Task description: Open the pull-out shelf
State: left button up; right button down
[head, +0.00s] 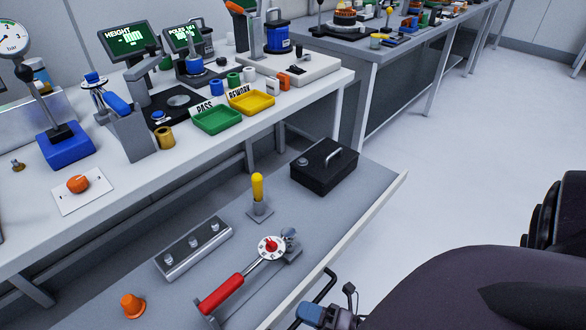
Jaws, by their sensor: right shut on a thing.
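The pull-out shelf (347,208) is a grey board below the white workbench. It juts out in front of the bench, with its pale front edge running diagonally. A dark bar handle (325,285) sticks out from that front edge near the bottom of the view. My right gripper (329,303) is at the handle and shut on it; the large dark arm partly hides the area around it. My left gripper is not in view.
On the shelf are a black case (323,168), a yellow-handled tool (258,190), a torque wrench (235,283), a metal block with knobs (193,248) and an orange cone (133,305). The bench above holds gauges and trays. Floor (455,150) right of the shelf is clear.

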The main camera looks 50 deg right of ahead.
jog(key=shift+s, duration=0.7)
jog(key=c, duration=1.1)
grip_release()
jog(key=shift+c, duration=0.2)
jog(key=v, duration=1)
jog(key=shift+s+d, duration=0.25)
jog(key=shift+s, duration=0.1)
